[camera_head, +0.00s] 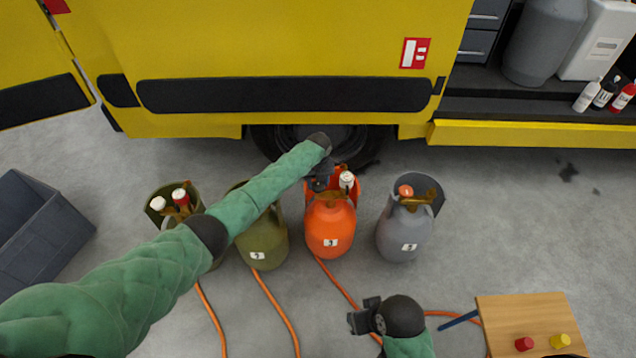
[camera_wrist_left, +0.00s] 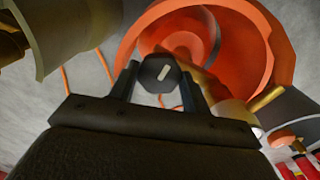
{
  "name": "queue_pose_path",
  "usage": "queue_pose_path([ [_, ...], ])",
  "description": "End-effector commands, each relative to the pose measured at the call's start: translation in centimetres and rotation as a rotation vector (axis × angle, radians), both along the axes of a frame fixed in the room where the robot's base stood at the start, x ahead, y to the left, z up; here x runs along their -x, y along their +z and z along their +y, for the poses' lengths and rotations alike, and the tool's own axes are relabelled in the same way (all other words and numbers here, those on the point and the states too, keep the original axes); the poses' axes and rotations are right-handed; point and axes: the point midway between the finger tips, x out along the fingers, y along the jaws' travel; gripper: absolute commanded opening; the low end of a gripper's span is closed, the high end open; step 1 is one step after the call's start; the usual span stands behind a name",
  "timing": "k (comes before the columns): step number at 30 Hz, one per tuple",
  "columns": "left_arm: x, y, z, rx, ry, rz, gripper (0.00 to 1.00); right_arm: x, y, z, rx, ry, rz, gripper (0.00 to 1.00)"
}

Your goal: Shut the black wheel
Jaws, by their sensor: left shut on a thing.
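The black wheel (camera_wrist_left: 160,73), with a pale mark on its face, sits between the two fingers of my left gripper (camera_wrist_left: 158,88) in the left wrist view. The fingers are shut on its sides. In the head view my left gripper (camera_head: 320,180) is at the top of the orange cylinder (camera_head: 330,228), beside its white-topped knob (camera_head: 346,180), and the arm hides the wheel there. The orange collar (camera_wrist_left: 262,25) curves behind the wheel in the wrist view. My right gripper (camera_head: 364,315) is low in the head view, apart from the cylinders, and its fingers look spread and empty.
Olive cylinders (camera_head: 266,240) stand left of the orange one and a grey cylinder (camera_head: 402,234) stands right. Orange hoses (camera_head: 275,303) run along the floor. A yellow truck (camera_head: 300,45) is behind. A wooden table (camera_head: 540,312) is front right, a grey bin (camera_head: 38,228) at left.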

Motion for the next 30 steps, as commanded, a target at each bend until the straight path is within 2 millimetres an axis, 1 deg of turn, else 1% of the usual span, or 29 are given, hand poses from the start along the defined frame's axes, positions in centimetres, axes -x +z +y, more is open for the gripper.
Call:
queue_pose_path([
  [1,-0.1,0.1,0.0,0.000,-0.001,-0.002,0.53,-0.1,0.0,0.0,0.000,0.000,0.000,0.36],
  [2,-0.1,0.1,0.0,0.000,-0.001,-0.002,0.57,-0.1,0.1,0.0,0.001,0.000,-0.001,0.36],
  [10,0.0,0.1,0.0,0.001,0.000,-0.001,0.57,-0.4,0.2,-0.1,0.001,0.000,-0.006,0.36],
  [13,-0.1,0.6,0.0,0.001,0.000,-0.001,0.57,-0.4,0.2,-0.1,0.002,0.001,-0.008,0.36],
  [17,-0.1,2.1,0.0,0.001,0.000,-0.002,0.57,-0.5,0.1,0.0,0.000,0.001,-0.013,0.36],
  [24,-0.1,5.7,0.0,0.000,0.000,-0.002,0.57,-0.5,-0.4,0.4,-0.010,0.005,-0.017,0.36],
  [27,-0.1,6.8,0.0,0.000,-0.001,-0.002,0.57,-0.3,-0.6,0.7,-0.015,0.007,-0.016,0.36],
  [30,-0.1,7.5,0.0,0.001,-0.001,-0.001,0.57,-0.2,-0.7,0.9,-0.018,0.009,-0.018,0.36],
])
